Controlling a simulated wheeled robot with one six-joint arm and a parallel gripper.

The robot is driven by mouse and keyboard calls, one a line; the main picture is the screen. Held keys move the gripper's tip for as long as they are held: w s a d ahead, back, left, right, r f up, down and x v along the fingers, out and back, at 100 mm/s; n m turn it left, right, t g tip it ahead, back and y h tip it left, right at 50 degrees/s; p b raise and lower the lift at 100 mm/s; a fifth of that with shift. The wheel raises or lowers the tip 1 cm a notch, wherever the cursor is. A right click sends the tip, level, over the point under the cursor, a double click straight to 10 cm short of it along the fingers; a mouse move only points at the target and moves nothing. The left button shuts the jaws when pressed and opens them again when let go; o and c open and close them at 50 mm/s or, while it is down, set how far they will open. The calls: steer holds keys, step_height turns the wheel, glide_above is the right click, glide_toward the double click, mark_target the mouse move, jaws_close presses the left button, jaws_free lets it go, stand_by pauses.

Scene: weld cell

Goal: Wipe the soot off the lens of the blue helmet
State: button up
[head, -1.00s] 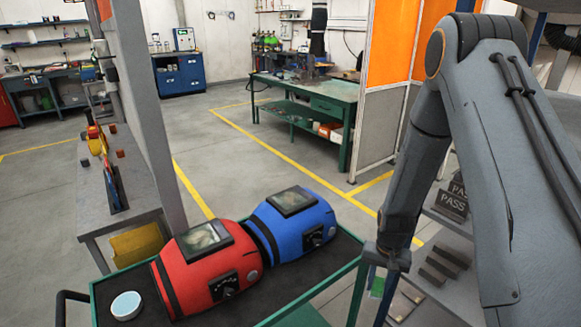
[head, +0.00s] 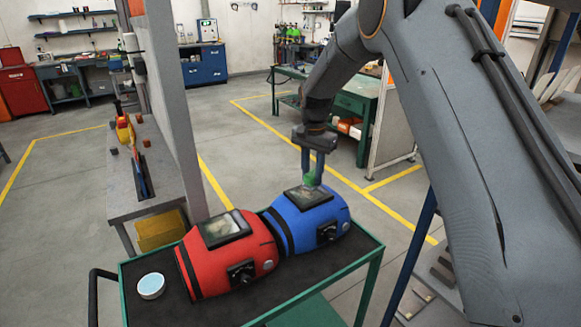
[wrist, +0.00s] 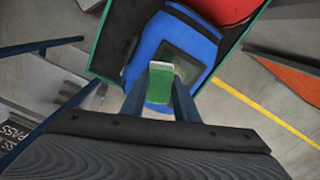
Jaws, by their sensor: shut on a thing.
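The blue helmet (head: 290,232) lies on the cart, its dark lens (head: 305,198) facing up with a dull brownish patch on it. In the wrist view the blue helmet (wrist: 158,38) and part of its lens (wrist: 191,66) show beyond my fingers. My gripper (head: 313,172) points down at the far edge of the lens. It is shut on a green pad with a pale end (wrist: 160,88), gripped between two blue fingers. The pad is at or just above the lens; I cannot tell whether it touches. The pad and fingers hide part of the lens.
A red helmet (head: 228,262) lies right beside the blue one, at its left. A round pale-blue-topped tin (head: 151,286) sits at the cart's left. A grey post (head: 172,100) and bench stand behind left.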

steer(key=a+r, duration=0.2)
steer(key=a, duration=0.3)
steer(key=shift+w+d+f+b, duration=0.15)
steer(key=shift+f+b, duration=0.45)
steer(key=shift+f, duration=0.8)
steer(key=shift+w+d+f+b, duration=0.1)
steer(key=shift+f+b, duration=0.5)
steer(key=shift+f, duration=0.8)
steer(key=shift+f+b, duration=0.4)
steer(key=shift+f, duration=0.6)
steer(key=shift+d, duration=0.1)
steer(key=shift+w+d+r+b, duration=0.1)
steer(key=shift+w+d+b, duration=0.15)
steer(key=shift+w+d, duration=0.45)
steer(key=shift+w+d+r+b, duration=0.15)
steer(key=shift+w+d, duration=0.3)
steer(key=shift+d, duration=0.45)
